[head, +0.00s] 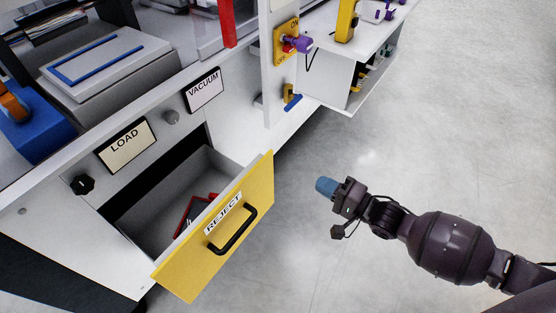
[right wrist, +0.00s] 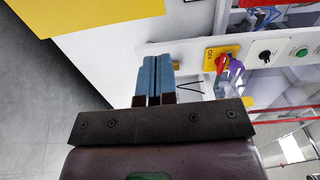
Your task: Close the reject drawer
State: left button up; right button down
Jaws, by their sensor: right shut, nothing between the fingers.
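The reject drawer (head: 215,235) stands pulled out of the white cabinet in the head view. Its yellow front carries a "REJECT" label and a black bar handle (head: 233,230). Inside it lie a red-edged item (head: 190,215) and other small things, partly hidden by the front. My right gripper (head: 326,186) is to the right of the drawer front, apart from it, over the floor. Its blue fingertips are shut and empty; they also show together in the right wrist view (right wrist: 154,75). A yellow panel (right wrist: 90,12) shows at that view's top left. My left gripper is not in view.
Above the drawer are a "LOAD" label (head: 127,145), a "VACUUM" label (head: 203,91) and knobs. A yellow switch plate with a red and purple switch (head: 297,43) is on the upright panel. A white side shelf (head: 345,100) juts out at the top. Open floor lies right of the drawer.

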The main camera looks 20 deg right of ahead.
aim_at(270, 154)
jog(key=b+x, duration=0.3)
jog(key=x, duration=1)
jog(key=shift+w, duration=0.2)
jog(key=shift+w+a+r, duration=0.1)
jog(key=shift+w+a, duration=0.05)
jog(key=shift+w, duration=0.05)
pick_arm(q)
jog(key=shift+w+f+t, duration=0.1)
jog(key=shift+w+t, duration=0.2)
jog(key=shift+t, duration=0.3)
pick_arm(e)
jog(key=shift+w+a+r, duration=0.15)
jog(key=shift+w, duration=0.1)
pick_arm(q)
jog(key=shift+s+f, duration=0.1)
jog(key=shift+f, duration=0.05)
